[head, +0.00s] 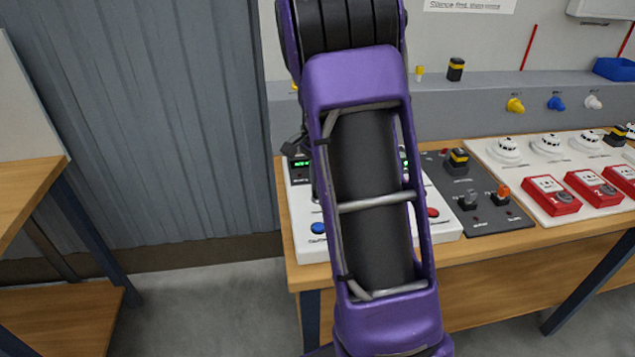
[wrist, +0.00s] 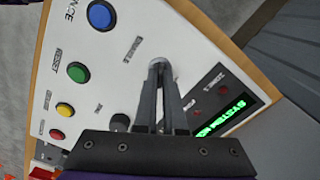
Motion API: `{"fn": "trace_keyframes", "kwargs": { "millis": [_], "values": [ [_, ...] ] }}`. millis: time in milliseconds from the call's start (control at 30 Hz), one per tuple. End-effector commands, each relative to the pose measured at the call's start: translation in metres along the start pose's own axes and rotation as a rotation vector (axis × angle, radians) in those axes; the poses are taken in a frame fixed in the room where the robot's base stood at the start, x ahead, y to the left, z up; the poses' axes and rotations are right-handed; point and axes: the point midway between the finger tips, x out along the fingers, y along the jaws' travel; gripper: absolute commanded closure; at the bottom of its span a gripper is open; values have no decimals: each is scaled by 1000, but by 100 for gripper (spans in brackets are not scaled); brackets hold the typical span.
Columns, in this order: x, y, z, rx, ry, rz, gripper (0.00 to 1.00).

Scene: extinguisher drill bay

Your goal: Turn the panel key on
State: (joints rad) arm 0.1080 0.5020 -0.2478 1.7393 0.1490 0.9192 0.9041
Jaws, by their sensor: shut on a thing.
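The white control panel (wrist: 200,45) fills the middle of the wrist view; in the head view its left part (head: 305,235) shows behind my arm. My gripper (wrist: 160,68) is over the panel, with its fingers closed on the panel key (wrist: 161,63). Only a small grey part of the key shows at the fingertips, so its turn angle cannot be told. A label reading "ENABLE" is printed beside it. The panel's display (wrist: 221,118) is lit with green text. My arm hides the gripper and key in the head view.
Blue (wrist: 100,15), green (wrist: 77,72), yellow (wrist: 65,109) and red (wrist: 57,136) buttons line the panel beside my gripper. A dark switch panel (head: 485,220) and a white board with red call points (head: 551,195) stand to the right on the wooden bench.

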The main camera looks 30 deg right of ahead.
Motion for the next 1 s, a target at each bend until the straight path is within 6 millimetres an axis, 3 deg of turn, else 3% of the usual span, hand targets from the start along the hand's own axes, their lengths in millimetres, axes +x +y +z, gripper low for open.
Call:
{"fn": "trace_keyframes", "kwargs": {
  "millis": [500,600,700,1000],
  "values": [
    [-1,0,-1,23,2,-2,100],
    [-1,0,-1,23,1,-2,78],
    [0,0,0,22,1,-2,62],
    [-2,0,0,21,1,-1,62]
  ]
}}
